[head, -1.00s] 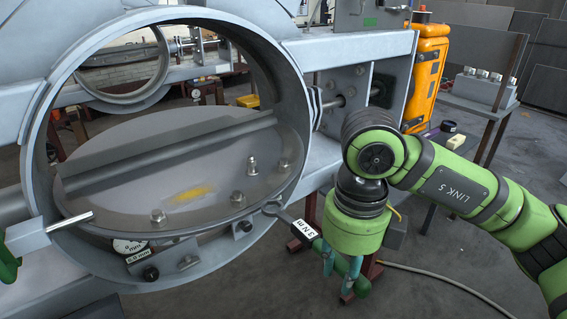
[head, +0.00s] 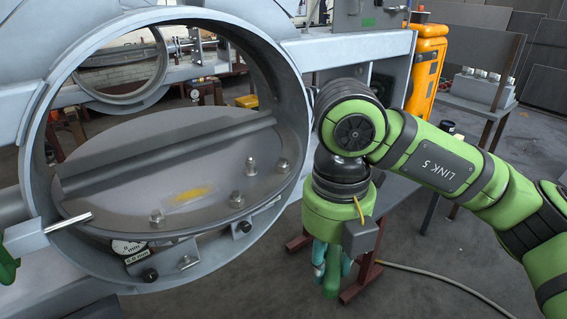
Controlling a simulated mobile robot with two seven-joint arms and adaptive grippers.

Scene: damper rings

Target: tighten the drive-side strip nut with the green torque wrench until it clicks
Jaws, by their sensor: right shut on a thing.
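The damper ring (head: 287,103) holds a tilted disc (head: 130,145) with several bolts. Low on the ring's inner wall, a right-hand bracket carries a dark nut (head: 243,227), and another bracket carries a nut (head: 150,275) further left. I cannot tell for certain which is the drive-side strip nut. My right gripper (head: 332,270) hangs right of the ring, pointing down, apart from both nuts. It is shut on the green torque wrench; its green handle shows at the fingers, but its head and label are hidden.
A dial gauge (head: 128,247) sits under the disc. A hose (head: 430,275) lies on the open floor at right.

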